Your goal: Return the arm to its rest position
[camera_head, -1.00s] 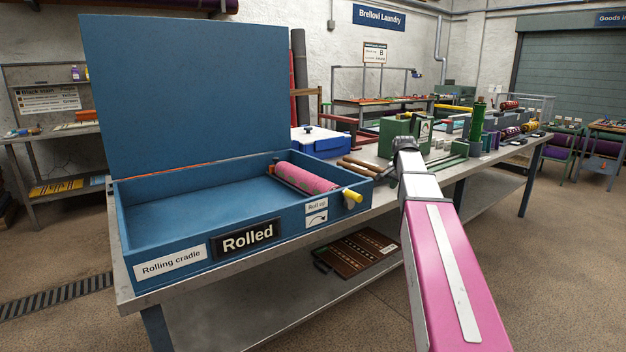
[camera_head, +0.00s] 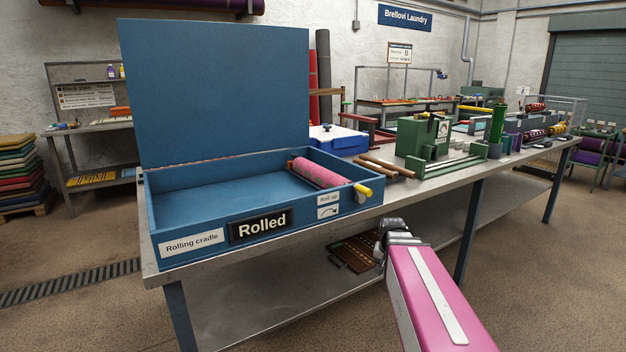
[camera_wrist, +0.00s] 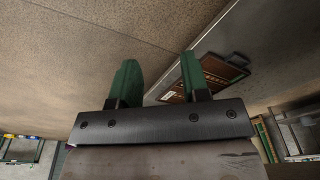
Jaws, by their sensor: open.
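My arm (camera_head: 432,300), pink with a white stripe, reaches in from the lower right in the head view. Its wrist end is in front of the table's front edge, below the tabletop; the fingers are hidden there. In the wrist view my gripper (camera_wrist: 160,85) shows two green fingers well apart, with nothing between them. Beyond them are brown floor and part of the lower shelf.
The blue rolling cradle (camera_head: 200,262), lid raised, stands on the table (camera_head: 290,241) with a rolled pink rug (camera_head: 318,173) inside. A brown slatted board (camera_head: 358,252) lies on the lower shelf; it also shows in the wrist view (camera_wrist: 215,75). Floor in front is clear.

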